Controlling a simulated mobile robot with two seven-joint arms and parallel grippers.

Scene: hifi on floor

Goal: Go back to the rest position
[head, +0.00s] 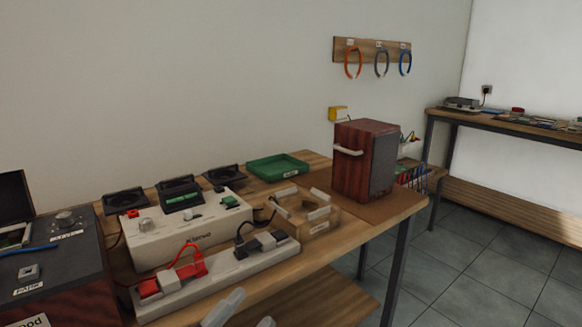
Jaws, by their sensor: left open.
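My left gripper (244,315) is at the bottom edge of the head view. Only its two pale fingertips show, apart from each other with nothing between them. They are in front of the workbench (375,232), near the grey power strip (215,275), and the rest of the gripper is cut off by the frame. My right gripper is not in view.
On the bench are a white amplifier-like box (185,228), a wooden cradle (322,222), a green tray (277,167) and a dark red speaker cabinet (365,160). A dark cabinet (55,265) stands at left. Tiled floor (480,275) is clear at right.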

